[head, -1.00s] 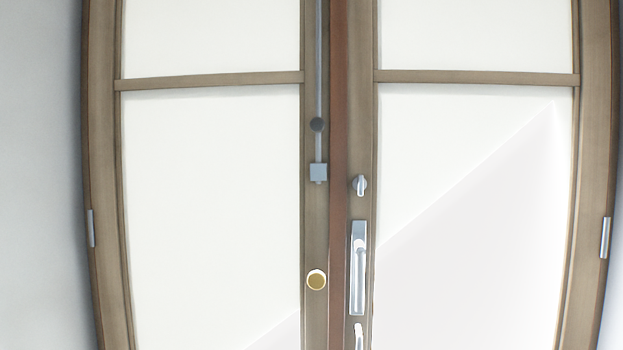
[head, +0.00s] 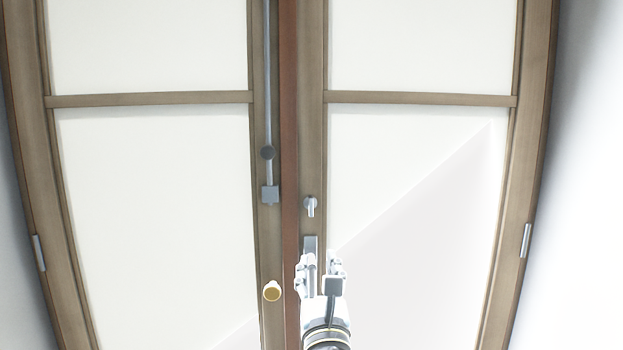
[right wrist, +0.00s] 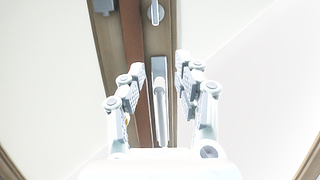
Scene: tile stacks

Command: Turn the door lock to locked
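The double door has a small silver thumb-turn lock (head: 311,206) on the right leaf's inner stile, its lever upright. It also shows at the top of the right wrist view (right wrist: 155,13). Below it is a silver handle plate (head: 310,243), mostly hidden by my right gripper in the head view; the right wrist view shows its handle (right wrist: 160,95). My right gripper (head: 319,262) is open and empty, its fingers spread either side of the handle plate in the picture, below the lock. Whether it touches the door I cannot tell. My left gripper is not in view.
A brass knob (head: 271,291) sticks out from the left leaf, left of my right gripper. A vertical grey bolt rod with a square block (head: 270,194) runs down the left stile. Pale panels (head: 155,200) fill both leaves.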

